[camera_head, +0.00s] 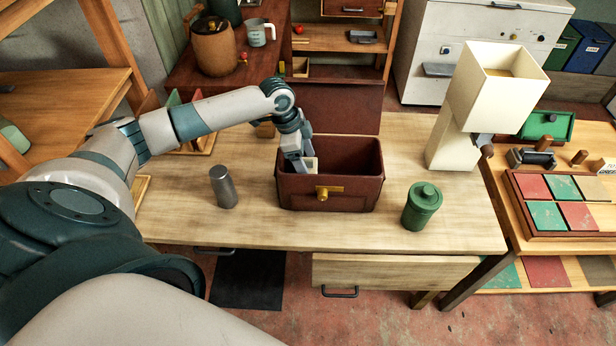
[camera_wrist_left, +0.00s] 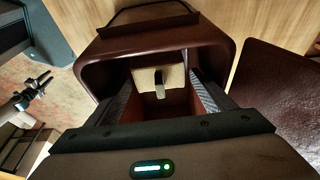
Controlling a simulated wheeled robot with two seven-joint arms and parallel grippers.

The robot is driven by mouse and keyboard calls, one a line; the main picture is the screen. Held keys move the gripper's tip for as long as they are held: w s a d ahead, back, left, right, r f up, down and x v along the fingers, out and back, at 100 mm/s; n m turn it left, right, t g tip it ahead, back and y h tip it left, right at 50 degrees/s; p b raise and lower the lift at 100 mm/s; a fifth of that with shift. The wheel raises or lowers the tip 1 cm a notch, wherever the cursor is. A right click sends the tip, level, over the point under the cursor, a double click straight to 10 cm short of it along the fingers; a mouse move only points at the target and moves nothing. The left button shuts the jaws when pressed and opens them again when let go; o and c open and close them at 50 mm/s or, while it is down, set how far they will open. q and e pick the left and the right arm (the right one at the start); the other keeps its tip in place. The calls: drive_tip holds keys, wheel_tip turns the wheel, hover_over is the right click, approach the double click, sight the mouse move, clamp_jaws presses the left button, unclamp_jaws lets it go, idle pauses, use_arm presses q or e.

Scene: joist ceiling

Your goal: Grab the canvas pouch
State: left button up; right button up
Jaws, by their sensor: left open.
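A pale bit of the pouch (camera_head: 312,164) shows beside my left gripper (camera_head: 300,162), which reaches down into the left part of the box. In the wrist view my left gripper (camera_wrist_left: 160,95) is open, its two fingers apart with the pouch seen between and beyond them. Contact cannot be told.
A grey metal cylinder (camera_head: 223,187) stands left of the box and a green canister (camera_head: 422,206) right of it. The box walls surround my left gripper closely. A drawer (camera_head: 395,271) sticks out at the front.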

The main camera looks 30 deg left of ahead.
use_arm(q)
drive_tip(key=shift+p+x, duration=0.5)
drive_tip(key=shift+x, duration=1.8)
drive_tip(key=c, duration=0.9)
drive_tip(key=shift+r, duration=0.2)
drive_tip(key=shift+r+b, duration=0.35)
drive_tip(key=shift+r, duration=0.3)
drive_tip(key=shift+r+b, duration=2.15)
drive_tip(key=shift+r, duration=6.05)
